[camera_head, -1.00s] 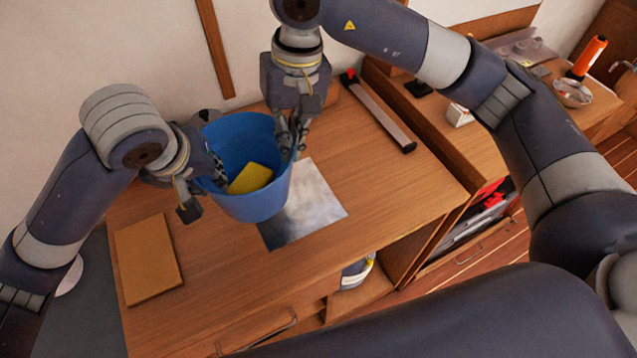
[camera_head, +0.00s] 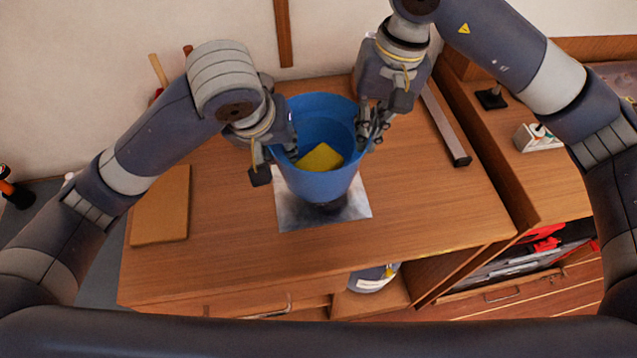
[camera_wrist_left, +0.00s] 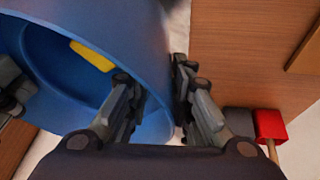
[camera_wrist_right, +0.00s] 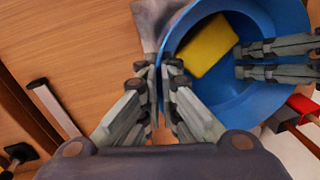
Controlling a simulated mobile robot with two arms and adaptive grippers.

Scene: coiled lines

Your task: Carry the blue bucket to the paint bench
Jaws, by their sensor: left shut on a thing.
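The blue bucket (camera_head: 325,185) with a yellow sponge-like block (camera_head: 319,158) inside is roughly upright above a grey smeared sheet (camera_head: 290,214) on the wooden bench (camera_head: 430,215). A dark shadow lies under it; a small gap seems to show. My left gripper (camera_head: 284,148) is shut on the bucket's left rim; its fingers straddle the wall in the left wrist view (camera_wrist_left: 158,98). My right gripper (camera_head: 372,128) has its fingers closed on either side of the right rim, also in the right wrist view (camera_wrist_right: 162,92).
A brown board (camera_head: 160,205) lies at the bench's left. A long metal bar (camera_head: 445,125) lies at the right. Red-headed tools stand at the back left, partly hidden by my arm. Another cabinet (camera_head: 560,185) adjoins on the right. The bench front is clear.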

